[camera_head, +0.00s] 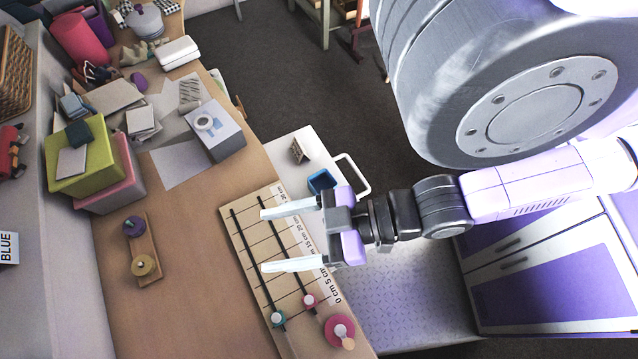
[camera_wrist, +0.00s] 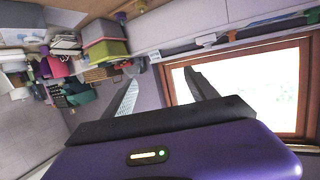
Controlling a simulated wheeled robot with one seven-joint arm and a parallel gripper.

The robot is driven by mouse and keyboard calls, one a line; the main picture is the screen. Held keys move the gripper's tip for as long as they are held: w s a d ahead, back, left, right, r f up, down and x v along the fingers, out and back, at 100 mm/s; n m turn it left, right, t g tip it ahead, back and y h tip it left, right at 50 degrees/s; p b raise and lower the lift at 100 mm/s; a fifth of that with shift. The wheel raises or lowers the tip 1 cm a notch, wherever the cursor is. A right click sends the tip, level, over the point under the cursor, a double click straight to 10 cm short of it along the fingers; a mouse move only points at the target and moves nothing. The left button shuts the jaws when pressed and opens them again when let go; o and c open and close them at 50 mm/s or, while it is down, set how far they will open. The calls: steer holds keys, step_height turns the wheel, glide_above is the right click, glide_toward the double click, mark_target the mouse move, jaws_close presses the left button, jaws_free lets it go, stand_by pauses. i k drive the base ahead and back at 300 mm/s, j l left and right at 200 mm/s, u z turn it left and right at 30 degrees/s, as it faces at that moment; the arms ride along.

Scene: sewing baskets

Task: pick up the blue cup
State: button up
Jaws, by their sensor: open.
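A small blue open-topped container (camera_head: 321,181), the only blue cup-like thing I can make out, stands on a white surface beside the wooden table's right edge in the head view. My gripper (camera_head: 264,240) is open and empty, its two pale fingers pointing left over the table. The gripper body lies just below the blue cup in the picture and may hide a little of its lower part. The wrist view shows the open fingers (camera_wrist: 159,76) facing a window and shelves; the blue cup is not seen there.
The white trolley (camera_head: 290,140) has a looped handle (camera_head: 353,175) right of the cup and a small brown card stand (camera_head: 299,151) behind it. A marked wooden board (camera_head: 262,262) with sliders lies under my fingers. Boxes and papers crowd the table's far part.

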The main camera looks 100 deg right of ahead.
mark_target(322, 179)
steer(key=k+j+z, duration=0.15)
steer(key=j, duration=0.3)
steer(key=k+j+z, duration=0.15)
steer(key=j, duration=0.3)
steer(key=k+j+z, duration=0.15)
steer(key=j, duration=0.25)
steer(key=k+j+z, duration=0.15)
steer(key=k+j, duration=0.1)
steer(key=j, duration=0.1)
